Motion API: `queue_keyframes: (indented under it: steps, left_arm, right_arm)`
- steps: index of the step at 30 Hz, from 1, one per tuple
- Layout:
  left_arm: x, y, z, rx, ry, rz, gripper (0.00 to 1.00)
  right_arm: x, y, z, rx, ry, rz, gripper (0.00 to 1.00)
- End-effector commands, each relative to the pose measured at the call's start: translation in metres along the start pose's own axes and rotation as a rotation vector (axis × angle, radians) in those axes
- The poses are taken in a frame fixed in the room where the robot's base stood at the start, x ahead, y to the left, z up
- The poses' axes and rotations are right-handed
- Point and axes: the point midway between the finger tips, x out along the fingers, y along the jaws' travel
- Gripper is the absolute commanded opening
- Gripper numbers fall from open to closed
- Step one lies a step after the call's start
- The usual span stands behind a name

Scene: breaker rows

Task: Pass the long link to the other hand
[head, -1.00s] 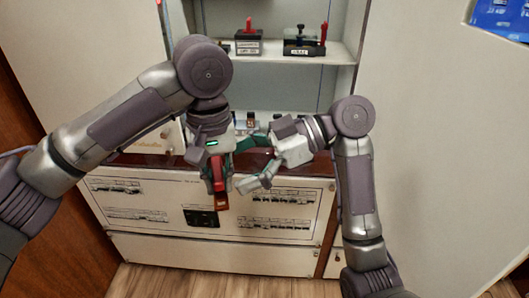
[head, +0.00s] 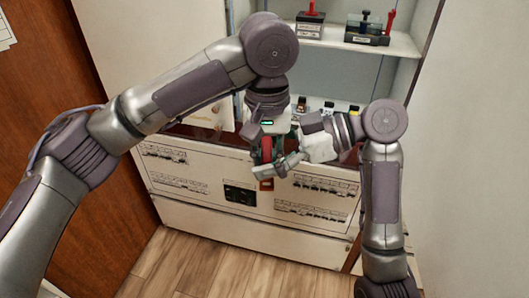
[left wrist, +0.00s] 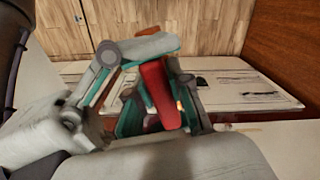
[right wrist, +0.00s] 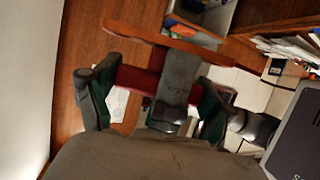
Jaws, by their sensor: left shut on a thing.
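The long link is a red bar (head: 266,150), upright in the head view, with an orange-brown lower end. My left gripper (head: 267,143) is shut on it and holds it in front of the cabinet. The link also shows red in the left wrist view (left wrist: 160,92). My right gripper (head: 277,167) is beside the link, just below the left one. In the right wrist view its fingers (right wrist: 152,100) are apart, with the red link (right wrist: 135,78) between them and a grey finger part crossing it. Whether they touch the link cannot be told.
A cabinet front panel (head: 205,208) with breaker drawings and a dark socket lies behind the grippers. A shelf (head: 340,42) above bears a black device with a red lever (head: 368,30) and another device (head: 310,22). Small breakers (head: 328,108) stand behind my right gripper. Wooden floor lies below.

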Motion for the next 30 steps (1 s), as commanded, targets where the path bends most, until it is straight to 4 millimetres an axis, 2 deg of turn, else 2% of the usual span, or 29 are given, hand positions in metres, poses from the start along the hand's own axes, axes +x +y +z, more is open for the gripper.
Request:
queue_keyframes:
  steps: [1,2,3,7,8,16,20,23,30]
  left_arm:
    - [-0.002,0.001,-0.003,-0.005,0.01,0.007,0.0]
    - [-0.002,0.001,-0.003,-0.006,0.011,0.008,0.0]
    - [-0.002,0.001,-0.003,-0.006,0.011,0.008,0.24]
    - [-0.002,0.001,-0.003,-0.005,0.01,0.008,0.46]
    - [-0.002,0.001,-0.003,-0.005,0.01,0.008,0.48]
    - [-0.002,0.001,-0.002,-0.004,0.007,0.006,0.48]
    - [-0.01,0.001,-0.003,-0.004,0.01,0.006,0.48]
    - [-0.025,0.001,-0.002,-0.004,0.011,0.007,0.48]
    - [-0.078,0.0,-0.003,-0.007,0.014,0.005,0.48]
  right_arm:
    - [0.003,-0.004,-0.001,-0.005,-0.001,-0.017,0.45]
    - [0.003,-0.005,-0.001,-0.005,-0.001,-0.018,0.4]
    - [0.003,-0.005,-0.002,-0.007,0.001,-0.019,0.4]
    - [0.003,-0.005,-0.002,-0.006,0.001,-0.017,0.4]
    - [0.003,-0.005,-0.002,-0.006,0.001,-0.017,0.4]
    - [0.002,-0.004,-0.001,-0.005,0.001,-0.013,0.4]
    - [0.002,-0.003,-0.001,-0.005,0.001,-0.012,0.4]
    - [0.002,-0.003,-0.001,-0.005,0.001,-0.012,0.4]
    - [0.002,-0.003,-0.001,-0.005,0.001,-0.011,0.4]
